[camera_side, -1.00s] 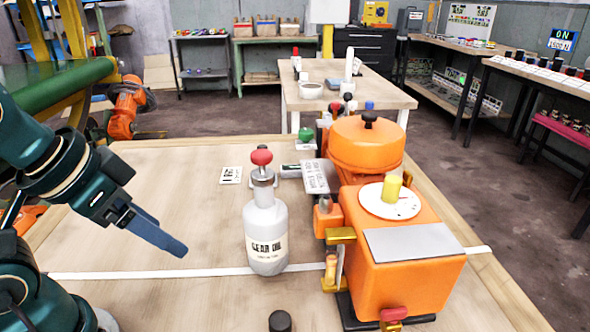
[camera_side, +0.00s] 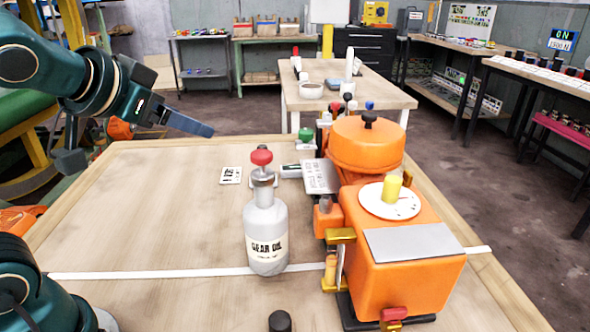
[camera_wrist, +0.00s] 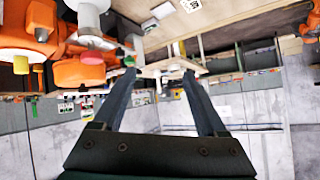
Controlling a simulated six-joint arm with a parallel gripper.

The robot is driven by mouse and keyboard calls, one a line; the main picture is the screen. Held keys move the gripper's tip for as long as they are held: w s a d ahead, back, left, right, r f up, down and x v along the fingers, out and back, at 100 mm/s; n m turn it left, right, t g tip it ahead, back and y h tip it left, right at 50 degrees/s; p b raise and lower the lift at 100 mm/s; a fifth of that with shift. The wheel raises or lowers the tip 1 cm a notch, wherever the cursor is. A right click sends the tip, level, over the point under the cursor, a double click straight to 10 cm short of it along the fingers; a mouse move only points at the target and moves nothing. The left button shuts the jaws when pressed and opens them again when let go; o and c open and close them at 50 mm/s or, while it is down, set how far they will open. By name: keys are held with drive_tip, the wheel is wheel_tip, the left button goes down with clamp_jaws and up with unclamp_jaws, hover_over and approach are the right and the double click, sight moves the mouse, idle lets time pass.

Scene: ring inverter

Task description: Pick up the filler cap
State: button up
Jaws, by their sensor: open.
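Several parts could be the filler cap, and I cannot tell which one it is. A yellow knob (camera_side: 392,187) stands on a white disc (camera_side: 377,204) on top of the orange machine (camera_side: 410,275). A black knob (camera_side: 369,117) tops the machine's round orange lid (camera_side: 366,145). A small dark cap (camera_side: 280,321) sits on the table at the bottom edge of the side view, partly cut off. My gripper (camera_side: 196,126) is raised over the far left of the table, well away from all of these. In the wrist view its fingers (camera_wrist: 159,74) are apart, with nothing between them.
A white gear oil bottle (camera_side: 266,238) with a red knob stands upright left of the machine. A printed card (camera_side: 231,175) lies behind it. The left half of the wooden table (camera_side: 150,220) is clear. A second table (camera_side: 342,80) stands behind.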

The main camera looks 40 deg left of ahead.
drive_tip(key=w+d+r+m+t+h, duration=0.5)
drive_tip(key=w+r+m+t+h, duration=0.15)
drive_tip(key=w, duration=0.35)
drive_tip(key=m+g+h, duration=0.9)
drive_tip(key=m+g, duration=0.1)
drive_tip(key=g, duration=0.5)
hover_over(279, 319)
drive_tip(key=s+a, duration=0.1)
drive_tip(key=a, duration=0.3)
wheel_tip(279, 319, down, 12)
drive_tip(key=f, duration=0.1)
drive_tip(key=shift+t, duration=0.25)
wheel_tip(279, 319, down, 17)
drive_tip(key=shift+w+a+r, duration=0.1)
drive_tip(key=shift+a+r, duration=0.05)
drive_tip(key=shift+x, duration=2.6)
clamp_jaws()
